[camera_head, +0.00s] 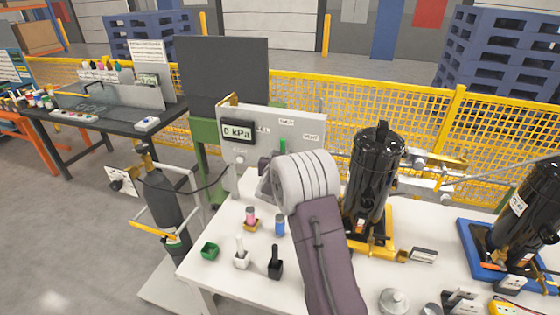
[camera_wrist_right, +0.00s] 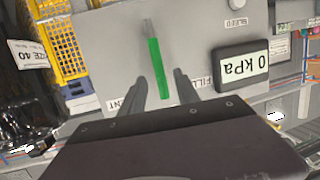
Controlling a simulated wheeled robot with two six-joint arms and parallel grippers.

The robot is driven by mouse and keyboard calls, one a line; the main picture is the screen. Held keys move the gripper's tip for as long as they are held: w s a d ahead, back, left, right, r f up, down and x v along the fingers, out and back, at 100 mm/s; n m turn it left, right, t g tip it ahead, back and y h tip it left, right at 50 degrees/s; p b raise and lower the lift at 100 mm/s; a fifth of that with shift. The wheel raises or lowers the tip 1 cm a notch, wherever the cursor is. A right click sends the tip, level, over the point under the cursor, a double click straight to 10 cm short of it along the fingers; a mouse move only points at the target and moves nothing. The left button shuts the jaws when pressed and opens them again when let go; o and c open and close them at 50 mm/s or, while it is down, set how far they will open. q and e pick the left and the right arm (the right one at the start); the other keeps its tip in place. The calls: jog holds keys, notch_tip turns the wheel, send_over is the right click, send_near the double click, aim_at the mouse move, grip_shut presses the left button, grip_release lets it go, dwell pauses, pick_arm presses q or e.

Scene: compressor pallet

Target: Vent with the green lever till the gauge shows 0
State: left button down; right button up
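The green lever (camera_wrist_right: 158,68) is on a grey panel (camera_wrist_right: 105,50). In the wrist view, which is upside down, it is nearly in line with the picture's height, its free end between my right gripper's fingers. My right gripper (camera_wrist_right: 161,82) is open, with one finger on each side of the lever and small gaps visible. In the head view the lever (camera_head: 283,147) shows just above my right wrist, which hides the gripper. The gauge (camera_head: 238,131) reads 0 kPa, also in the wrist view (camera_wrist_right: 242,66). My left gripper is not in view.
A white table (camera_head: 215,272) holds small colored holders at front left. A black compressor (camera_head: 371,172) stands on a yellow base right of my arm, another (camera_head: 525,225) on a blue base farther right. A dark gas cylinder (camera_head: 160,200) stands left. Yellow mesh fencing (camera_head: 420,120) runs behind.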

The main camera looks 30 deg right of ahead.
jog(key=v, duration=0.3)
jog(key=shift+s+a+r, duration=0.1)
jog(key=shift+s+a, duration=0.15)
jog(key=shift+s, duration=0.05)
jog(key=a+r+n+t+y, duration=0.2)
jog(key=a+r+n+y, duration=0.15)
jog(key=a, duration=0.65)
jog(key=s+a+f+n+g+y, duration=0.3)
jog(key=s+a+f+g+y, duration=0.15)
jog(key=s+a+f, duration=0.45)
jog(key=s+a+f+g, duration=0.1)
jog(key=s+f+g, duration=0.3)
jog(key=s, duration=0.6)
jog(key=s+a+f+g+y, duration=0.1)
jog(key=s+f+g, duration=0.3)
jog(key=s, duration=0.6)
jog(key=shift+s+a+f+n+y, duration=0.25)
jog(key=shift+f+n, duration=0.2)
jog(key=shift+f, duration=0.45)
